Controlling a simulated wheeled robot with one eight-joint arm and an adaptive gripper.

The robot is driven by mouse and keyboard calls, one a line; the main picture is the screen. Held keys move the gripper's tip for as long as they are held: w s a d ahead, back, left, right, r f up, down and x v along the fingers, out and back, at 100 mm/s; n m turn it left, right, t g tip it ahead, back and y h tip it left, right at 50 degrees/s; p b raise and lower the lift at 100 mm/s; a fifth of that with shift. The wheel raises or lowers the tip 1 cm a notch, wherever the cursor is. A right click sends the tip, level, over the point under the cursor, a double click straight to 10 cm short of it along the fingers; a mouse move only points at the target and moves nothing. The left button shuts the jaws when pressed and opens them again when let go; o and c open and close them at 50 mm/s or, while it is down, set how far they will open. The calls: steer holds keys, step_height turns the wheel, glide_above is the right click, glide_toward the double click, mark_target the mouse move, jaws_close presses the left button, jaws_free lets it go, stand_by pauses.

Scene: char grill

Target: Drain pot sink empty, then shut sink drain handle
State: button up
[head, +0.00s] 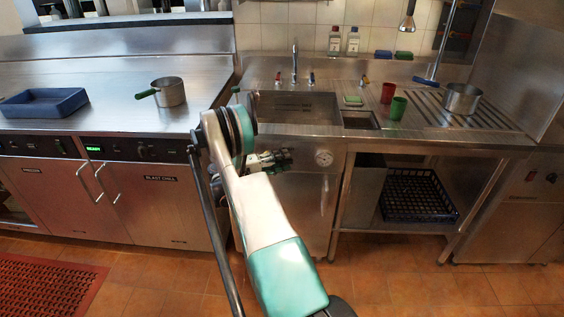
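The pot sink (308,103) is a steel basin in the counter at the middle, with a labelled wall. I cannot tell whether water is in it. My gripper (283,158) is dark and small in view, in front of the cabinet just below the sink's front edge. My own arm hides part of the sink's left side and front. I cannot tell whether the gripper's fingers are open or touching anything. A round dial-like fitting (323,157) is on the cabinet front, right of the gripper. I cannot make out the drain handle for certain; a small green-tipped piece (236,90) stands at the sink's left.
A faucet (295,65) with red and blue taps stands behind the sink. Red (388,92) and green (398,107) cups and a blue-handled pot (463,98) stand at the right. A green-handled pot (169,92) and blue tray (44,103) are left. The floor at right front is clear.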

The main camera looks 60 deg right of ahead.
steer(key=v, duration=1.2)
steer(key=w+a+r+n+t, duration=0.2)
steer(key=w+a+r+t, duration=0.15)
steer(key=r, duration=0.25)
steer(key=w+a+r+n+t, duration=0.2)
steer(key=w+a+r+t, duration=0.15)
steer(key=r, duration=0.25)
steer(key=w+a+r+n+t+y, duration=0.1)
steer(key=a+r+n+t+y, duration=0.2)
steer(key=a, duration=0.4)
steer(key=a+r+t, duration=0.2)
steer(key=a+r, duration=0.3)
steer(key=a, duration=0.3)
steer(key=s+a+r+n+t+y, duration=0.1)
steer(key=s+a+r+t+y, duration=0.15)
steer(key=a, duration=0.55)
steer(key=s+a+r+n+t+y, duration=0.15)
steer(key=s+a, duration=0.25)
steer(key=a, duration=0.4)
steer(key=s+a+f+t+y, duration=0.2)
steer(key=s+a+t+y, duration=0.2)
steer(key=s+a, duration=0.7)
steer(key=a+y, duration=0.1)
steer(key=a, duration=0.2)
steer(key=shift+s+a+f+y, duration=0.3)
steer(key=shift+s+f+y, duration=0.05)
steer(key=shift+f+y, duration=0.05)
